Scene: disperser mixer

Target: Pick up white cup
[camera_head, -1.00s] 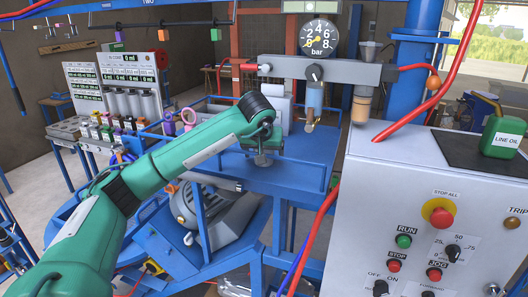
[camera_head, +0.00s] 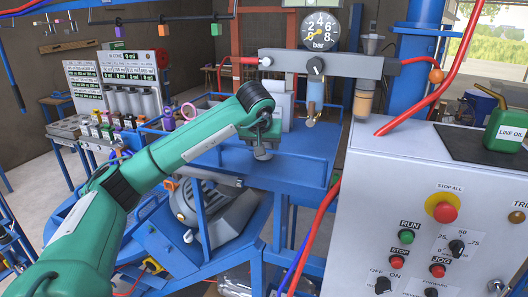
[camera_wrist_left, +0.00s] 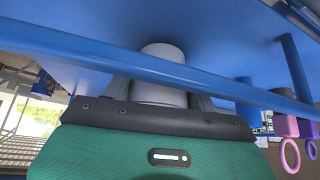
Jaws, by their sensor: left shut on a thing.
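The white cup (camera_wrist_left: 160,95) is in the left wrist view, between the dark fingers of my left gripper (camera_wrist_left: 158,100). The fingers are shut on its sides. A blue rail crosses in front of the cup and hides a band of it. In the head view my left gripper (camera_head: 263,143) is over the blue tray (camera_head: 305,165) of the machine stand. A small greyish-white part of the cup (camera_head: 262,154) shows just below it; I cannot tell whether it touches the tray. My right gripper is not in view.
A white control panel (camera_head: 370,210) with buttons stands at the right, with a green oil can (camera_head: 506,128) on top. A pressure gauge (camera_head: 321,28) and grey manifold (camera_head: 335,65) are behind the gripper.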

